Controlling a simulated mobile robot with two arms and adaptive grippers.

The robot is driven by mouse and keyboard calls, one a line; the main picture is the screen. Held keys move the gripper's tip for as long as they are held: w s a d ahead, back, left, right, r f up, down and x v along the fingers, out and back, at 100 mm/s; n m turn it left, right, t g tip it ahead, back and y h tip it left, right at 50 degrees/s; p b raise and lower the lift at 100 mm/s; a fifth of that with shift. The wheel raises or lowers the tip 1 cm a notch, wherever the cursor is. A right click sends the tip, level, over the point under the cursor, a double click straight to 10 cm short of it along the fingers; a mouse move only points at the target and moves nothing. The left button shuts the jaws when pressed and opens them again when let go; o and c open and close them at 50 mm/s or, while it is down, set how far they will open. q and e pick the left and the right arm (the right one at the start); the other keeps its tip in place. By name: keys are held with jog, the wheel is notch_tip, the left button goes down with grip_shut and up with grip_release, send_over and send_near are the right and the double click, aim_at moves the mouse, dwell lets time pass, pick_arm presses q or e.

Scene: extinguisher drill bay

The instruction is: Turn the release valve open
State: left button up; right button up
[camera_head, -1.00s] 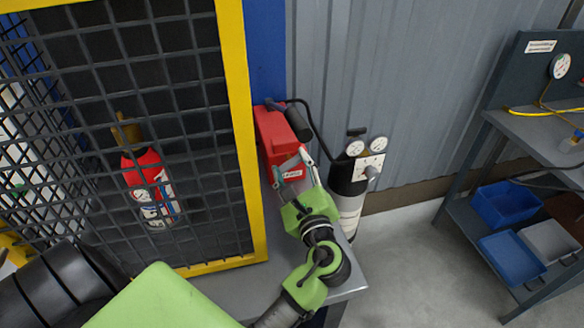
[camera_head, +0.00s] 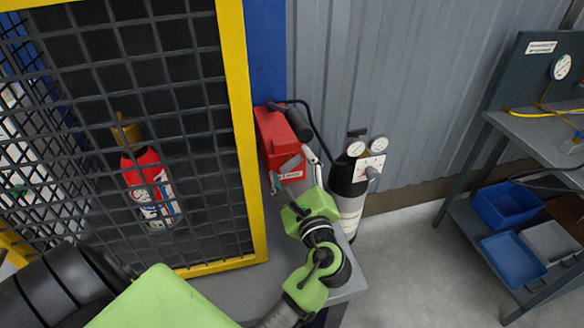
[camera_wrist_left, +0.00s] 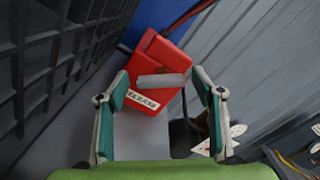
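The red release box (camera_head: 272,135) stands on the grey bench beside the yellow cage frame, with a white label that reads "RELEASE" in the left wrist view (camera_wrist_left: 143,99). A grey bar-shaped lever (camera_wrist_left: 162,81) lies across the front of the box and looks like the valve handle. My left gripper (camera_head: 292,168) is just in front of the box. Its fingers are spread apart, one on each side of the lever, in the left wrist view (camera_wrist_left: 162,92). The lever appears clear of both fingers. My right gripper is out of view.
The mesh cage (camera_head: 242,120) with a red extinguisher (camera_head: 146,170) inside stands close on the left. A black and white cylinder (camera_head: 348,190) with two gauges stands close on the right. A black hose (camera_head: 312,125) runs behind the box. Floor to the right is clear up to the shelf bench (camera_head: 470,190).

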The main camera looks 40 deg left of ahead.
pick_arm(q)
jog(key=shift+v, duration=3.75)
